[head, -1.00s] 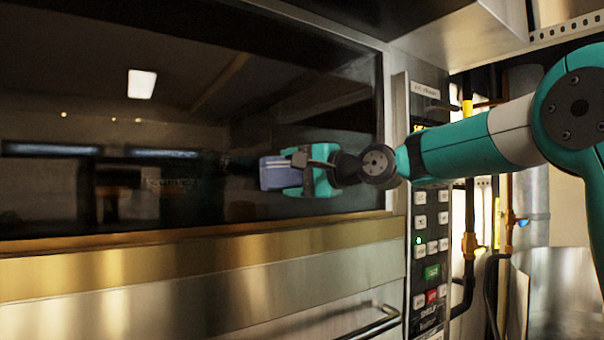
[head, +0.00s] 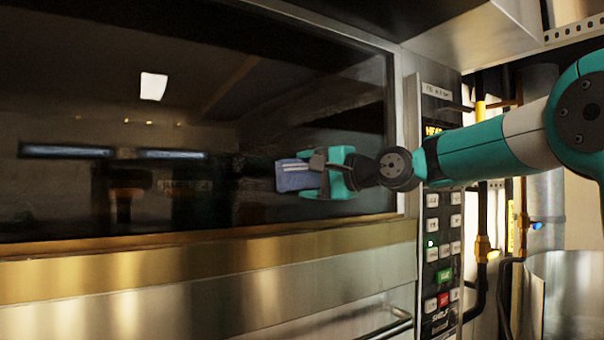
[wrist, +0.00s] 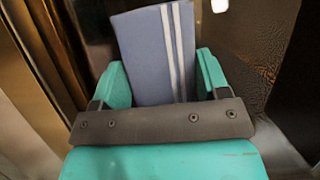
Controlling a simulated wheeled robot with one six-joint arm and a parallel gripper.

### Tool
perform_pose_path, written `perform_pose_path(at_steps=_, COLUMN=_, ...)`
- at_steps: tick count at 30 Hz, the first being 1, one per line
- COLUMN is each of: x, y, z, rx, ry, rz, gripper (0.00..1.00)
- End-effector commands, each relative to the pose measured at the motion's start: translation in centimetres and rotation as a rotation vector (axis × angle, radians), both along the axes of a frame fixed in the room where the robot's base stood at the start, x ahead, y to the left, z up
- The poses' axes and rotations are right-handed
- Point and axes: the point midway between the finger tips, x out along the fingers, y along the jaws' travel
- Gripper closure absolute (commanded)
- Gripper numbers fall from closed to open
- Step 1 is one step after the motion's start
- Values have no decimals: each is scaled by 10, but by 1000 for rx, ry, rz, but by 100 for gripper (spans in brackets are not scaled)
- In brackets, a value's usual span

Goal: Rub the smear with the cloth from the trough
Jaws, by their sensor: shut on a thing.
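My gripper (head: 312,172) is shut on a folded blue-grey cloth (head: 292,176) with white stripes, in front of the dark oven window (head: 130,190), near its right end. In the wrist view the cloth (wrist: 150,55) stands out between the two teal fingers of my gripper (wrist: 163,78). I cannot tell whether the cloth touches the glass. A brownish speckled patch (wrist: 245,50) shows to the right of the cloth in the wrist view; it may be the smear, but I cannot be sure. No smear stands out clearly in the head view. The trough is not identifiable.
A control panel (head: 440,250) with buttons stands right of the window, behind my arm. A brass-coloured ledge (head: 200,262) runs below the window, with a bar handle (head: 390,325) lower down.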

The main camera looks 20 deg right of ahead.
Motion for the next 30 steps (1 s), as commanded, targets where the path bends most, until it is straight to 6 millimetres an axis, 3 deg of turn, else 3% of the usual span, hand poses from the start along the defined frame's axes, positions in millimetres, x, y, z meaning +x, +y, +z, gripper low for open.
perform_pose_path(at_steps=12, x=6, y=-32, z=0, rx=-1, ry=1, rz=-5, gripper=50)
perform_pose_path(at_steps=23, x=8, y=-44, z=0, rx=0, ry=2, rz=-3, gripper=50)
perform_pose_path(at_steps=30, x=14, y=-66, z=1, rx=-1, ry=1, rz=-5, gripper=50)
